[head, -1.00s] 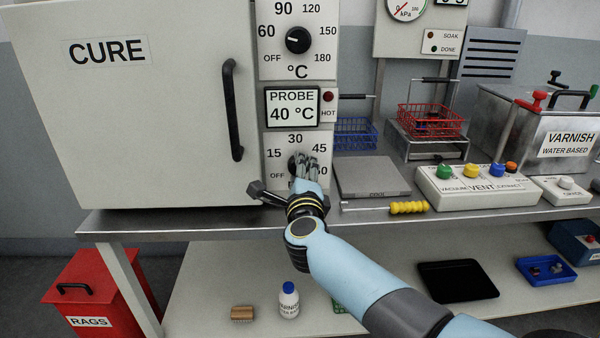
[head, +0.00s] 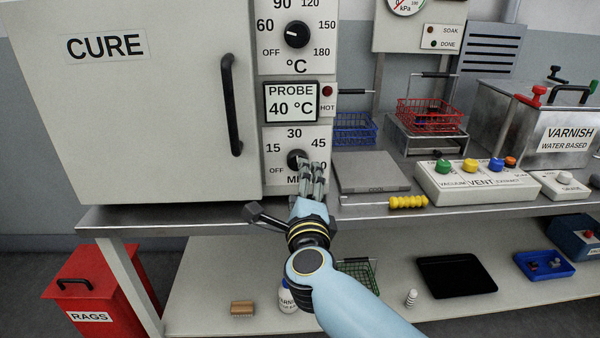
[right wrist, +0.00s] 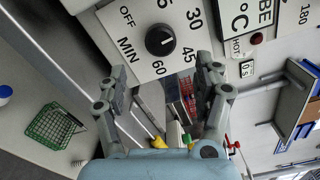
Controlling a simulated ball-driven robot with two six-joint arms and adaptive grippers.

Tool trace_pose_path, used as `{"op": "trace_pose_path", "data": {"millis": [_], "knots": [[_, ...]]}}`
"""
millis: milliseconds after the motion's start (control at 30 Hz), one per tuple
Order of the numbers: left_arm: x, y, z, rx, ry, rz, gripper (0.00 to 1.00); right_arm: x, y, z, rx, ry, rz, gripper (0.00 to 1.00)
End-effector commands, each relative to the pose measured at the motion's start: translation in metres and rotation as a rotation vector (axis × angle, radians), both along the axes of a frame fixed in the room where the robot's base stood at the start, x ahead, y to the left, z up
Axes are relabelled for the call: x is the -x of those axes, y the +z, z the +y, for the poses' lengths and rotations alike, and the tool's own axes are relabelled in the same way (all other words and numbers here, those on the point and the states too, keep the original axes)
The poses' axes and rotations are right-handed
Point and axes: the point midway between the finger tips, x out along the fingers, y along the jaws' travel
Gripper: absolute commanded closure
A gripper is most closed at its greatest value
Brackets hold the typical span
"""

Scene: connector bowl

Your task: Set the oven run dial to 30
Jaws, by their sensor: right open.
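The run dial (head: 296,158) is a round black knob on the lower white panel of the oven front, marked OFF, 15, 30, 45, 60 and MIN. In the right wrist view the dial (right wrist: 160,40) sits ahead of the fingertips, between their lines. A small pale mark shows on it, but I cannot tell which number it points to. My right gripper (head: 312,168) is open and empty, just in front of the dial and slightly right, covering part of the panel's lower right. In the right wrist view my right gripper (right wrist: 160,70) has its fingers spread apart, not touching the knob. My left gripper is out of view.
Above are the PROBE 40 °C display (head: 291,103) and a temperature dial (head: 297,34). The oven door handle (head: 231,105) stands out to the left. A grey plate (head: 370,172), a yellow-handled tool (head: 408,202) and the vent button box (head: 476,183) lie to the right.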

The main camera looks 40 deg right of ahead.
Motion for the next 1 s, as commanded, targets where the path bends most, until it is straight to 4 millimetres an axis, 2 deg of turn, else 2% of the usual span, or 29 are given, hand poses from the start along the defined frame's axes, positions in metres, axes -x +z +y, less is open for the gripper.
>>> {"op": "trace_pose_path", "data": {"millis": [100, 300, 867, 933, 1000], "knots": [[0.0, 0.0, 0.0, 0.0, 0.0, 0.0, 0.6, 0.021, -0.001, 0.013, -0.004, -0.001, 0.002, 0.32], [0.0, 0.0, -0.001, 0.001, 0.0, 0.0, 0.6, 0.038, 0.0, 0.023, -0.002, 0.0, 0.0, 0.32], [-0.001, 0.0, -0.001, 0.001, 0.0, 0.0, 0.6, 0.04, 0.0, 0.025, 0.0, 0.0, 0.0, 0.32], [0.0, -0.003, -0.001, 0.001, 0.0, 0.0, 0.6, 0.042, -0.005, 0.024, 0.002, 0.001, 0.004, 0.32], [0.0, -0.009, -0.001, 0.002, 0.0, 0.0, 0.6, 0.046, -0.021, 0.019, 0.021, 0.007, 0.027, 0.32]]}}
